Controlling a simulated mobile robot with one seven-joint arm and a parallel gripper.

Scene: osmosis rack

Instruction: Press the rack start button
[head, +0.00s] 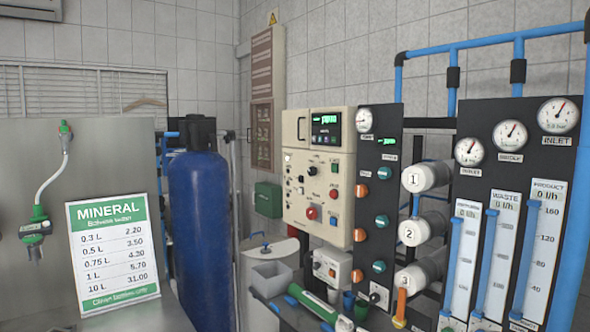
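The rack's beige control panel (319,232) stands in the middle of the head view, with a small lit display (325,120) in its upper part. It carries a green button (334,167), a red button (334,191), a blue button (333,218) and a larger red knob (311,213). Smaller switches sit at its left. The labels are too small to read, so I cannot tell which one is the start button. Nothing covers the panel face. My gripper is not in view.
A black panel (377,200) with coloured knobs and a gauge adjoins it. White filter housings, flow meters and blue pipes (485,42) stand at right. A blue tank (200,240) and a price sign (112,252) are at left. Small items crowd the surface below the panel.

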